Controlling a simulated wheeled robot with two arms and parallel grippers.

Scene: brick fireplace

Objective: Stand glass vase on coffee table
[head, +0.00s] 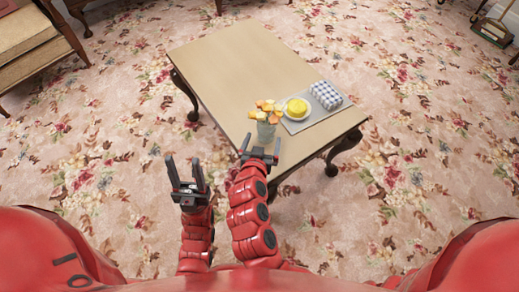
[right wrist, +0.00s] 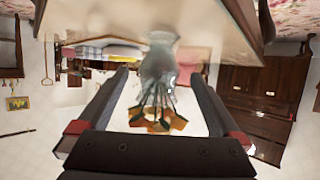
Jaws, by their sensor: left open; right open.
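The glass vase (head: 266,132) stands upright on the coffee table (head: 225,70) near its front edge, with orange and yellow flowers in it. My right gripper (head: 260,149) is open, right at the near side of the vase in the head view. In the right wrist view, which is upside down, the clear vase (right wrist: 159,65) shows between the open fingers (right wrist: 163,80). I cannot tell whether they touch it. My left gripper (head: 187,172) is open and empty, left of the right one, in front of the table.
A tray (head: 318,120) with a yellow item (head: 297,108) and a blue-and-white checked item (head: 326,95) lies right of the vase. The table's left and far parts are bare. An armchair (head: 35,45) stands at the far left.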

